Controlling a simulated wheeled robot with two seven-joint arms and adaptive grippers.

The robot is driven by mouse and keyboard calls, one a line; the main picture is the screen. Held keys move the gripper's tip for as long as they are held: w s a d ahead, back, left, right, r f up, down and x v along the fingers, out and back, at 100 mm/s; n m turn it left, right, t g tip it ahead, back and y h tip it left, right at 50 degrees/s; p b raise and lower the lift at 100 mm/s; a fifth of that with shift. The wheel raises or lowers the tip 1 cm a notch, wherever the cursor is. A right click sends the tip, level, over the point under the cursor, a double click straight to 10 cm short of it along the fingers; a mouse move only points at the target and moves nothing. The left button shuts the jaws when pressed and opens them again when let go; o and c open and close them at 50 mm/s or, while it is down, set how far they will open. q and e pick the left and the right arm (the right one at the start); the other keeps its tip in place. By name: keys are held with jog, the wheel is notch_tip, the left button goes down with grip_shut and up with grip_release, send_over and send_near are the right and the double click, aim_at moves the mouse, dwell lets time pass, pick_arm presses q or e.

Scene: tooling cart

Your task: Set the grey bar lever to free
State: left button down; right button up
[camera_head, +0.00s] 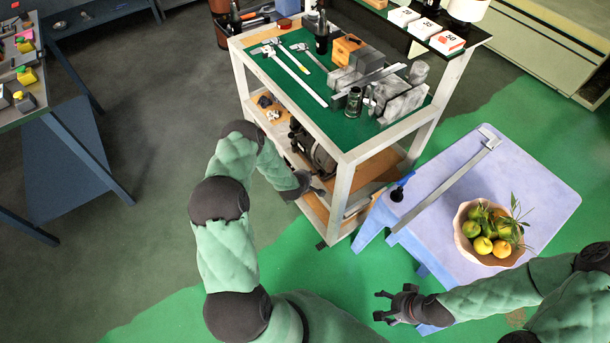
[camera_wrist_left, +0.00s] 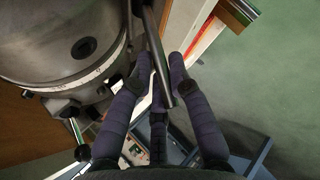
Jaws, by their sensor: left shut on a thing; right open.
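The grey bar lever (camera_wrist_left: 153,38) shows in the left wrist view as a dark metal bar beside a round grey metal device (camera_wrist_left: 62,42). My left gripper (camera_wrist_left: 159,72) has its dark fingers closed around the bar near its free end. In the head view, my left gripper (camera_head: 318,189) is at the open side of the cart's lower shelf, beside the round device (camera_head: 314,152). The lever cannot be made out there, and the setting marks are not visible. My right gripper (camera_head: 381,305) is open and empty, low in front of the lilac table.
The cart (camera_head: 345,170) has a green top with calipers, metal blocks and a dark bottle. The lilac table (camera_head: 535,185) holds a large caliper (camera_head: 445,180) and a fruit bowl (camera_head: 470,247).

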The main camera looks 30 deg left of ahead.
dwell(0.5)
pick_arm(q)
jog(key=c, duration=1.1)
grip_release()
jog(key=shift+c, duration=0.2)
jog(key=v, duration=1.2)
